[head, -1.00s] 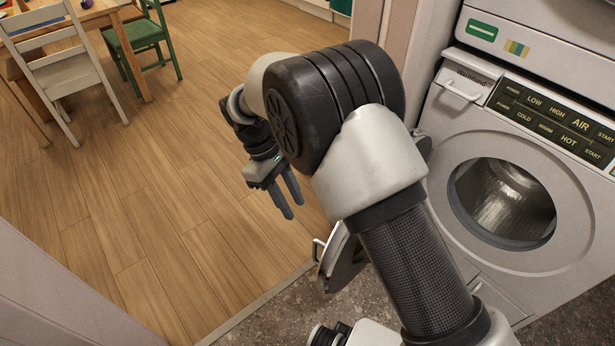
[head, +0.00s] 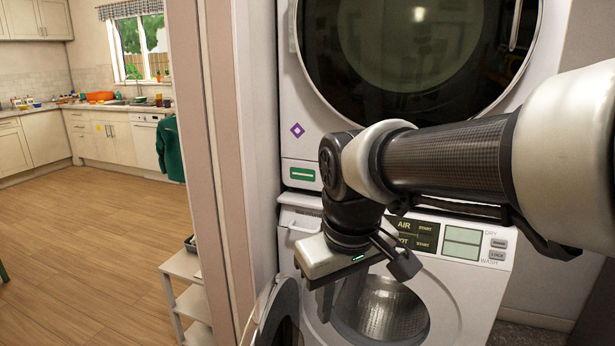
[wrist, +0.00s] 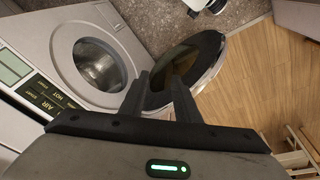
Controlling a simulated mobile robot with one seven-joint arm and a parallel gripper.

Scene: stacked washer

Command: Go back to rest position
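My gripper (head: 340,296) hangs in front of the lower washer (head: 455,290), below its control panel (head: 440,238), with its fingers pointing down. In the wrist view the two dark fingers of my gripper (wrist: 158,88) stand apart with nothing between them. The washer's round door (wrist: 207,72) stands open, and its drum opening (wrist: 97,66) shows empty metal in the wrist view. The fingers overlap the door in that view; I cannot tell how far apart they are in depth.
The upper machine (head: 310,110) with a dark round window sits above the washer. A pale wall edge (head: 222,150) stands left of the machines, with a small white shelf (head: 190,270) beyond it. Open wooden floor (head: 90,250) leads to kitchen cabinets (head: 120,140).

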